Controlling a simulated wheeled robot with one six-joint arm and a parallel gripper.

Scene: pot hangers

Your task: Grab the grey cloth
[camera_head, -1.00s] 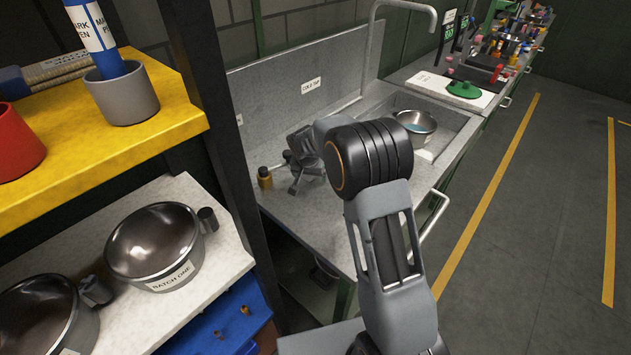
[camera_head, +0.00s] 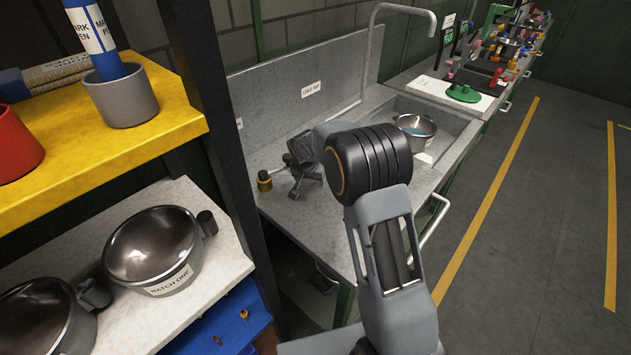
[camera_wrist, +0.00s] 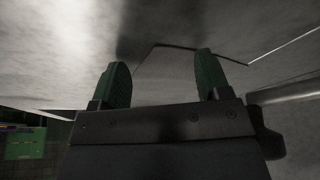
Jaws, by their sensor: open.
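My gripper (camera_head: 298,180) is low over the grey counter beside the sink, partly behind my own wrist in the head view. In the wrist view its two dark green fingers (camera_wrist: 163,78) are apart. Between and beyond them is a flat grey patch (camera_wrist: 172,66) with a dark edge along its far side. It may be the grey cloth, but I cannot tell it surely from the counter. I see nothing clamped between the fingers. In the head view I cannot make out the cloth near the gripper.
A small amber bottle (camera_head: 264,181) stands just left of my gripper. The sink (camera_head: 440,128) holds a metal bowl (camera_head: 413,128) to the right, under a tall tap (camera_head: 376,42). A dark shelf post (camera_head: 222,130) is at the left. The floor on the right is clear.

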